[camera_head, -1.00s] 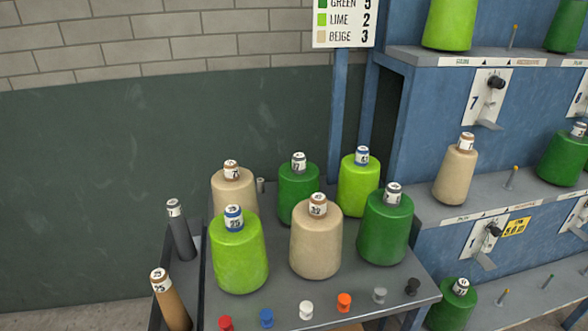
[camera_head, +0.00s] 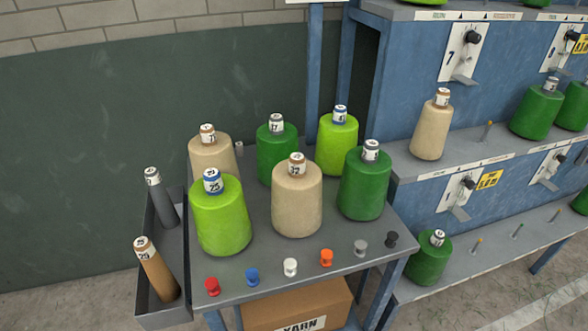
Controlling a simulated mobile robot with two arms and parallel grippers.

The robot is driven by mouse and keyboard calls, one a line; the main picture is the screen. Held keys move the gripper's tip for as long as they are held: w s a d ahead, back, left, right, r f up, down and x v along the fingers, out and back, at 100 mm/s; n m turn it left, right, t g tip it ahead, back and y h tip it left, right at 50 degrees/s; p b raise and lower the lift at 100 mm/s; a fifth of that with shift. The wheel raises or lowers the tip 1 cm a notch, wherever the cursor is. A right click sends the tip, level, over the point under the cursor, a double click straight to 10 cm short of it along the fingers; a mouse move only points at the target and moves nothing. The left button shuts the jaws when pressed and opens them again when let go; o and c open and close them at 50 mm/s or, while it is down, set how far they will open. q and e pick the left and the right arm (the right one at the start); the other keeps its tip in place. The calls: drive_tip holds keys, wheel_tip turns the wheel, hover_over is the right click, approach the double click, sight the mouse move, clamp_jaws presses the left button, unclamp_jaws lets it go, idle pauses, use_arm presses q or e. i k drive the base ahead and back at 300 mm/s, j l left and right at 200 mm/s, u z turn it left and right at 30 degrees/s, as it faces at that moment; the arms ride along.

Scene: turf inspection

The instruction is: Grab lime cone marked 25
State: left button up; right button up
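A lime cone (camera_head: 221,220) with a blue-rimmed top label that reads 25 stands upright at the front left of the grey cart top (camera_head: 262,262). A second lime cone (camera_head: 337,148) with a blue-rimmed label, too small to read, stands at the back right of the cart. A beige cone (camera_head: 297,203) stands just right of the front lime cone, and another beige cone (camera_head: 209,158) stands behind it. Two dark green cones (camera_head: 276,155) (camera_head: 364,188) share the cart top. Neither of my grippers shows in the head view.
Several coloured pegs, including a red one (camera_head: 212,286), line the cart's front edge. A side bin (camera_head: 165,314) on the left holds a brown tube (camera_head: 158,273) and a grey tube (camera_head: 165,205). A blue shelf rack (camera_head: 398,92) with more cones stands at right. A cardboard box (camera_head: 300,306) sits below.

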sight(223, 227)
drive_tip(key=u, duration=0.4)
drive_tip(key=l+u, duration=0.45)
drive_tip(key=l, duration=0.2)
drive_tip(key=l+u, duration=0.5)
drive_tip(key=k+l, duration=0.1)
drive_tip(key=l, duration=0.25)
drive_tip(key=k+l, duration=0.1)
drive_tip(key=l, duration=0.25)
drive_tip(key=l+u, duration=0.1)
drive_tip(key=l, duration=0.3)
drive_tip(key=k+l, duration=0.2)
drive_tip(key=l, duration=0.15)
drive_tip(key=k+l, duration=0.1)
drive_tip(key=l, duration=0.25)
